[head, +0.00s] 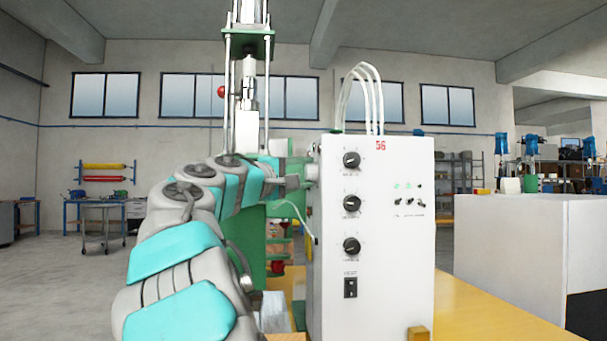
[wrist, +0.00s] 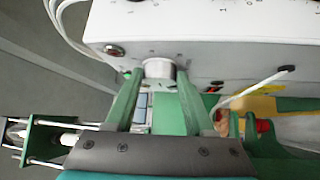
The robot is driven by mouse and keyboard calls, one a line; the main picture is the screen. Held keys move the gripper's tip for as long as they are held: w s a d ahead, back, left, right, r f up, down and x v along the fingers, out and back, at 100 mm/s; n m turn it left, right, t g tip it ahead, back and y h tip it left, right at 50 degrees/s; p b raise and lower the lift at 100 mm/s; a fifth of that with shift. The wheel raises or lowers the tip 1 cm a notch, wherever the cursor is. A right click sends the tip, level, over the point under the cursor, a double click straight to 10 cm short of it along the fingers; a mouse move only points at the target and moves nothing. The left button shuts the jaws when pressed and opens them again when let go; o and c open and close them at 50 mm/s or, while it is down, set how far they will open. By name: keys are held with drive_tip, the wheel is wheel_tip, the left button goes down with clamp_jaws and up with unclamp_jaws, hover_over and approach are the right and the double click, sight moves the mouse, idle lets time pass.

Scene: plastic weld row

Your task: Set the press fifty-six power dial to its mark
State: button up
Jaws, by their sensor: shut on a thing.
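The press control box (head: 390,270) is white and carries a red "56" near its top. A round silver dial (wrist: 159,68) sticks out of its left side, with small scale marks on the panel around it, too small to read. My gripper (head: 300,181) reaches this side from the left. In the wrist view my gripper (wrist: 158,76) has its two green fingers shut on the dial, one on each side. The dial's pointer and its mark cannot be made out. In the head view the dial is mostly hidden by my gripper.
Three black knobs (head: 351,203) and a rocker switch (head: 350,288) are on the box's front. A dark red button (wrist: 115,50) sits near the dial. White cables leave the box top. The green press frame (head: 250,48) stands close behind my arm. The box stands on a yellow table (head: 480,310).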

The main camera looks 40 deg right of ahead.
clamp_jaws()
drive_tip(key=shift+w+r+n+y, duration=0.1)
drive_tip(key=shift+r+n+y, duration=0.3)
drive_tip(key=shift+n+y, duration=0.65)
drive_tip(key=shift+r+n+g+y, duration=0.25)
drive_tip(key=shift+g, duration=0.05)
drive_tip(key=shift+f, duration=0.1)
drive_tip(key=o, duration=1.2)
unclamp_jaws()
drive_tip(key=shift+f, duration=0.1)
drive_tip(key=shift+a+n+y, duration=0.15)
drive_tip(key=shift+n+y, duration=0.15)
drive_tip(key=shift+v, duration=3.8)
